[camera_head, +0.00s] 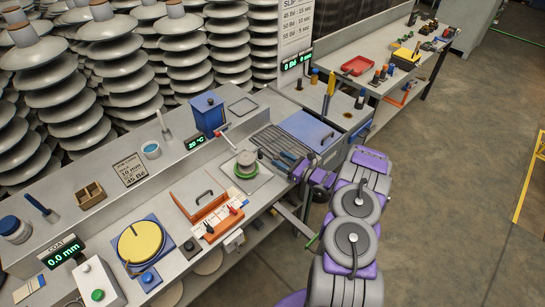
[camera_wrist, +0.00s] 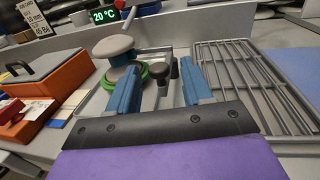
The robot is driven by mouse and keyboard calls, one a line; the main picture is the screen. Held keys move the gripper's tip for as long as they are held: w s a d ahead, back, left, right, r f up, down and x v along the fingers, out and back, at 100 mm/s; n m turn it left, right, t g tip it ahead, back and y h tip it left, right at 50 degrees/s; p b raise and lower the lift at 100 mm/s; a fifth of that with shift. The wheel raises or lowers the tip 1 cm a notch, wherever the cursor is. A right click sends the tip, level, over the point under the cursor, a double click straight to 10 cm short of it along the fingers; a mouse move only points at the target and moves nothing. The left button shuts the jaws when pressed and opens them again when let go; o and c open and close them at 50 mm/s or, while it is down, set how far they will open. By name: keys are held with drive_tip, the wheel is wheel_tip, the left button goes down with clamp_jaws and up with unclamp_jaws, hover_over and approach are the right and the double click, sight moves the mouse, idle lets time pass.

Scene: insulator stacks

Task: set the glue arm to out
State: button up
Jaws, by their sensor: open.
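A round grey-topped fixture with a green ring (camera_head: 246,165) stands on a pale square tray on the bench in the head view. A thin lever with a red tip (camera_head: 226,134) rises beside it; I cannot tell for certain whether this is the glue arm. My gripper (camera_head: 279,160) is open to the right of the fixture, low over the bench. In the wrist view its two blue fingers (camera_wrist: 160,88) are apart. The grey-topped fixture (camera_wrist: 114,46) is beyond the left finger, which partly hides it. A black knob (camera_wrist: 171,68) shows between the fingers, with no visible grip on it.
A wire rack (camera_head: 282,143) lies just behind my gripper. A blue box (camera_head: 207,113) stands at the back. An orange box (camera_head: 203,204), a yellow disc (camera_head: 140,242) and a white switch box (camera_head: 96,284) fill the bench to the left.

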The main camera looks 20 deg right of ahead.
sight(275, 156)
drive_tip(key=x, duration=0.3)
drive_tip(key=shift+w, duration=0.35)
drive_tip(key=shift+w+a+b, duration=0.3)
drive_tip(key=shift+w+a, duration=0.1)
drive_tip(key=shift+a, duration=0.1)
drive_tip(key=shift+d, duration=0.1)
clamp_jaws()
drive_tip(key=shift+r, duration=0.1)
